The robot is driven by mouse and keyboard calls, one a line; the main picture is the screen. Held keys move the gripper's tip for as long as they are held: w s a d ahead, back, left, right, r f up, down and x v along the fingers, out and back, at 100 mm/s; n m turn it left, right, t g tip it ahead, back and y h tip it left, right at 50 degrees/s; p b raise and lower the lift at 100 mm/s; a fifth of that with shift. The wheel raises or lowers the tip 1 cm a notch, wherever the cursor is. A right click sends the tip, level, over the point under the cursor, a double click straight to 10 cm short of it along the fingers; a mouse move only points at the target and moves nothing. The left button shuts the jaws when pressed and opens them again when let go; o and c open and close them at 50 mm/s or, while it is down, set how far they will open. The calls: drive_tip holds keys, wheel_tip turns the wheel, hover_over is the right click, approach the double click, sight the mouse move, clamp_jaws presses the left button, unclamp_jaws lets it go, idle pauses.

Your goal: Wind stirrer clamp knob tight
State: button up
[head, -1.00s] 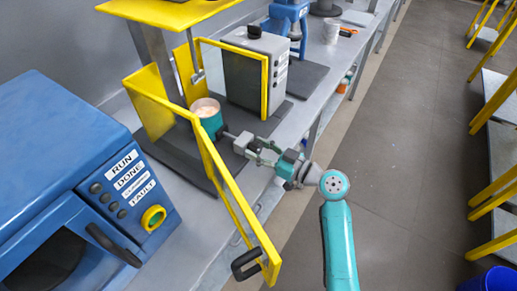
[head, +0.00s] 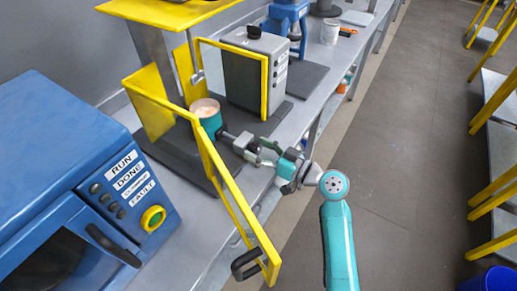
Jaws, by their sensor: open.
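The drum stirrer stands inside a yellow guard frame (head: 232,190), with a grey shaft (head: 196,62) above a teal cup (head: 208,120) of pale contents. A dark clamp screw (head: 226,135) sticks out beside the cup toward the bench front and ends in a grey knob (head: 241,142). My gripper (head: 254,148) is open, with its fingers at the knob's outer end. I cannot tell whether they touch it. The fingers partly overlap one another in this view.
The open yellow guard door with a black handle (head: 246,264) stands close to the left of my arm. A blue machine (head: 75,160) with labelled buttons fills the left. A grey box unit (head: 255,75) stands behind the stirrer.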

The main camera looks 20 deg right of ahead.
drive_tip(key=shift+s, duration=0.1)
drive_tip(key=v, duration=1.2)
drive_tip(key=w+a+n, duration=0.1)
drive_tip(key=w+a, duration=0.1)
drive_tip(key=w, duration=0.1)
drive_tip(key=w+a+n, duration=0.2)
drive_tip(key=w+a, duration=0.1)
drive_tip(key=w+a+n, duration=0.1)
drive_tip(key=w+a, duration=0.1)
drive_tip(key=w, duration=0.2)
drive_tip(key=shift+w+a+f+n, duration=0.1)
drive_tip(key=shift+a+n, duration=0.1)
drive_tip(key=shift+n, duration=0.1)
idle(0.3)
drive_tip(key=c, duration=1.2)
drive_tip(key=shift+o, duration=0.2)
